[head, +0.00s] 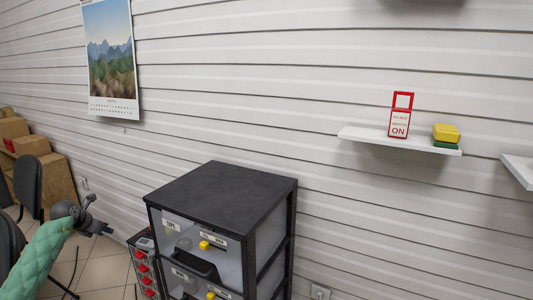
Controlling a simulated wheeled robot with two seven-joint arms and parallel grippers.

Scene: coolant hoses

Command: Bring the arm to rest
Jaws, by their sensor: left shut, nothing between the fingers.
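My left gripper (103,230) shows at the lower left of the head view, at the end of my green-sleeved arm. It is shut with nothing between its fingers. It is in front of the tiled floor and the white wall, to the left of the black-framed drawer cabinet (222,186), and looks apart from it. My right gripper is out of view.
Red-fronted small drawers (143,268) stand left of the cabinet. A dark chair (29,185) and cardboard boxes (57,178) are at far left. A white wall shelf (365,136) holds a red-framed ON sign (398,122) and a yellow-and-green item (446,133).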

